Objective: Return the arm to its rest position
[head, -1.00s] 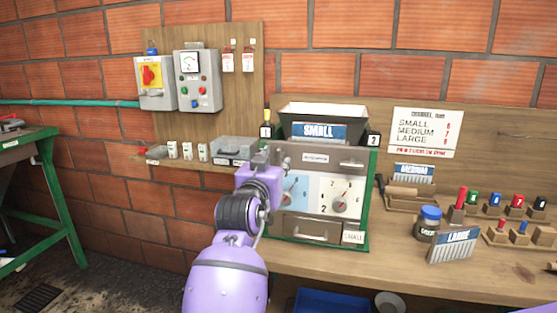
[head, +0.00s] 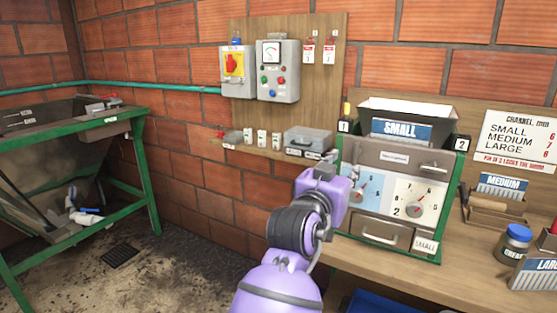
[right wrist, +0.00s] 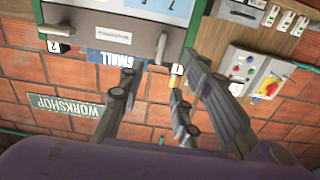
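My right arm is purple with a black ringed wrist and rises from the bottom of the head view. Its gripper (head: 322,171) is small there and partly hidden by the wrist, in front of the left side of the green-framed control box (head: 378,228). That view looks upside down toward the box's grey front (right wrist: 105,32) and the brick wall. I cannot tell the exact gap to the box. My left gripper is in neither view.
The wooden bench (head: 425,275) holds the box, a grease jar (head: 514,243) and label plates. A shelf with a grey case (head: 307,141) and a switch panel (head: 278,72) are on the wall. A green-framed trough (head: 140,165) stands left. The floor between shows a drain grate (head: 120,256).

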